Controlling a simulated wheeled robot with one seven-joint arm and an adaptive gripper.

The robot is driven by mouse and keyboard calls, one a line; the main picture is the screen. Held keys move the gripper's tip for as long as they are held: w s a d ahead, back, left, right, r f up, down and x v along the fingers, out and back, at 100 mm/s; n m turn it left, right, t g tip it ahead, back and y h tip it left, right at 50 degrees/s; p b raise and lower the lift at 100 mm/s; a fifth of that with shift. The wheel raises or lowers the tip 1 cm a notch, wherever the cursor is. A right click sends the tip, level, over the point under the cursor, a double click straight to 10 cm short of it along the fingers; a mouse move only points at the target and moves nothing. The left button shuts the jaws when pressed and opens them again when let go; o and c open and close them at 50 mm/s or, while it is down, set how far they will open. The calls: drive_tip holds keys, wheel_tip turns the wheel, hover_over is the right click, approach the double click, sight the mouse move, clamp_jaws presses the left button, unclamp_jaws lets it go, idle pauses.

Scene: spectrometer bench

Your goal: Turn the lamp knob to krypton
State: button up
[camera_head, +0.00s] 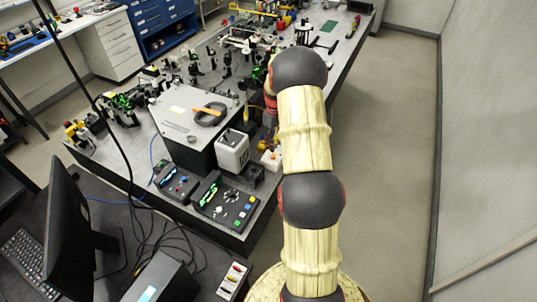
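No lamp knob and no krypton label can be made out at this size. A large grey-topped box (177,116) stands on the optical bench, with a dark ring-shaped item and an orange strip on top. A small white box (232,152) stands at its right front corner; I cannot tell whether it is the lamp unit. A black control box (225,203) with a lit display and coloured buttons sits at the bench's near edge. My arm reaches up the picture right of these boxes. My gripper is hidden behind the arm, so its opening does not show.
Many small optical mounts (228,64) crowd the far part of the bench. A smaller black unit (175,182) sits left of the control box. A monitor (72,228) and loose cables are at lower left. The floor (385,150) right of the bench is clear.

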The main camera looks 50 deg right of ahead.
sight(273, 155)
wheel_tip(273, 155, down, 7)
drive_tip(key=shift+a+f, duration=0.15)
drive_tip(key=shift+f, duration=0.05)
drive_tip(key=shift+c, duration=0.3)
drive_tip(key=c, duration=0.7)
clamp_jaws()
